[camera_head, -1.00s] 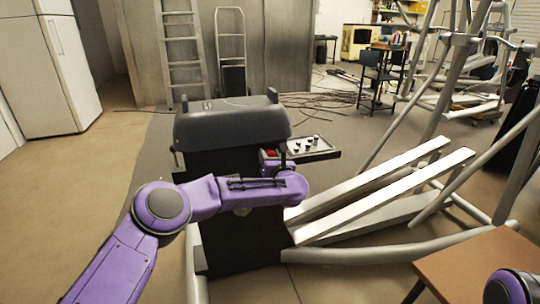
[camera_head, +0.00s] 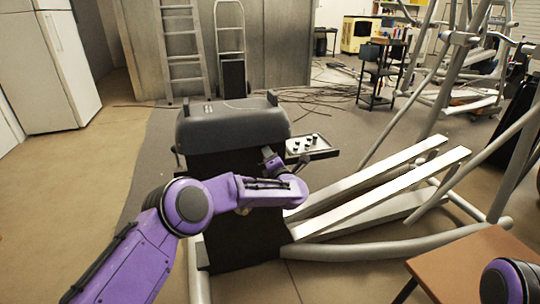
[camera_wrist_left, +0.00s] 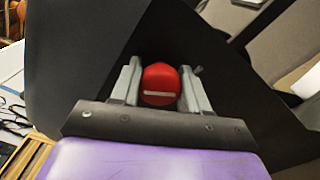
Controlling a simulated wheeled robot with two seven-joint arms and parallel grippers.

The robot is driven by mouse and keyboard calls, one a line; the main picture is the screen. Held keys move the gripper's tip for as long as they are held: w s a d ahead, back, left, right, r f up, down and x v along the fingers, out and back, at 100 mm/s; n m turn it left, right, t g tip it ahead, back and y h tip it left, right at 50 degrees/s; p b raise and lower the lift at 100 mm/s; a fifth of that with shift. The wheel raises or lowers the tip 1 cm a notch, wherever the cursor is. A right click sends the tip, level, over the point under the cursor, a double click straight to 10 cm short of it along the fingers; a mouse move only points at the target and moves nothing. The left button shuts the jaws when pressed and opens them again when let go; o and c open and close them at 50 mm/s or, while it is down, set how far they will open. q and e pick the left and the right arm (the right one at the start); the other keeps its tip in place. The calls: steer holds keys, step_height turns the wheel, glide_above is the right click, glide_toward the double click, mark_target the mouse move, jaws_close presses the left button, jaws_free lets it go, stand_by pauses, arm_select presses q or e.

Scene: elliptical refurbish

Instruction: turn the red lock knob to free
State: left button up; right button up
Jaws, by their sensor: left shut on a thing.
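The red lock knob (camera_wrist_left: 160,80) shows in the left wrist view as a round red cap with a pale line across its face, lying nearly level in that picture. My left gripper (camera_wrist_left: 161,90) is shut on it, with one grey finger on each side. In the head view my left gripper (camera_head: 272,161) is at the right side of the elliptical's dark housing (camera_head: 232,128). There my wrist and gripper hide the knob. My right gripper is not in view; only a purple part of my right arm shows at the bottom right.
A small tray (camera_head: 326,154) with several small parts sits just right of my left gripper. The elliptical's pale foot rails (camera_head: 390,185) run off to the right. A brown table (camera_head: 470,262) stands at the front right. Open floor lies to the left.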

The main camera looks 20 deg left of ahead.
arm_select(q)
steer(key=m+p, duration=0.1)
steer(key=m, duration=0.4)
steer(key=shift+r, duration=0.1)
steer(key=shift+d, duration=0.1)
stand_by(0.4)
steer(key=o, duration=1)
steer(key=p+v, duration=0.2)
steer(key=v, duration=0.8)
steer(key=shift+s+d, duration=0.2)
